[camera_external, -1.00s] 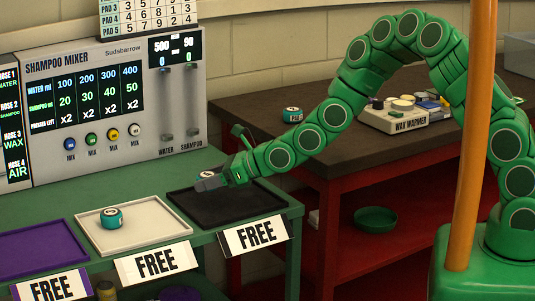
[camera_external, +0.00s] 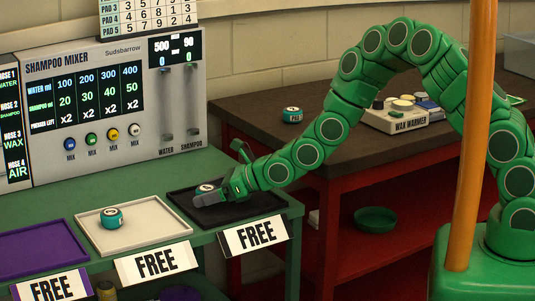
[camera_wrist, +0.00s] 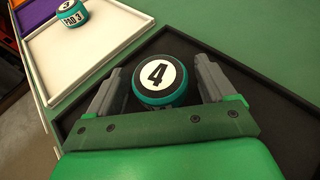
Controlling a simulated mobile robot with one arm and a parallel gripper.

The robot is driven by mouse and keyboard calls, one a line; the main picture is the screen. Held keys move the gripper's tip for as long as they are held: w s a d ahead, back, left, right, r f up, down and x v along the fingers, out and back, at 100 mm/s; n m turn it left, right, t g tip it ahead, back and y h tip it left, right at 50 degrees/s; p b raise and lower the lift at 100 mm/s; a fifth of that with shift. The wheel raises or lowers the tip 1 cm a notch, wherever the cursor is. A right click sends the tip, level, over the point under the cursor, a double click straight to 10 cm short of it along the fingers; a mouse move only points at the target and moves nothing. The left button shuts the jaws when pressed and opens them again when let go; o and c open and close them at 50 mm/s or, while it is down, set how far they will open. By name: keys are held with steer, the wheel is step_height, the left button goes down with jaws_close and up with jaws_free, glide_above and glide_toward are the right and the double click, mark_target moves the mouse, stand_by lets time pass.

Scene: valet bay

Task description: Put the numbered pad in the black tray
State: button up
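The numbered pad (camera_wrist: 157,78) is a round teal puck with a black 4 on a white disc on top. In the external view the pad (camera_external: 206,188) is low at the black tray, by my fingertips. The black tray (camera_external: 258,203) lies flat on the green bench and also shows in the wrist view (camera_wrist: 252,82). My gripper (camera_wrist: 162,72) is down in the tray area with one finger on each side of the pad. Narrow dark gaps show between the fingers and the pad, so it looks open around it. The pad's underside is hidden.
A white tray (camera_external: 160,235) holding a teal pad marked PAD 3 (camera_wrist: 71,14) is to the left. A purple tray (camera_external: 40,250) lies beyond it. The shampoo mixer (camera_external: 110,100) stands behind. Another teal pad (camera_external: 292,115) and a wax warmer (camera_external: 395,120) are on the dark table.

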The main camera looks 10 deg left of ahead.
stand_by(0.3)
steer(key=shift+r, duration=0.25)
steer(key=shift+v, duration=6)
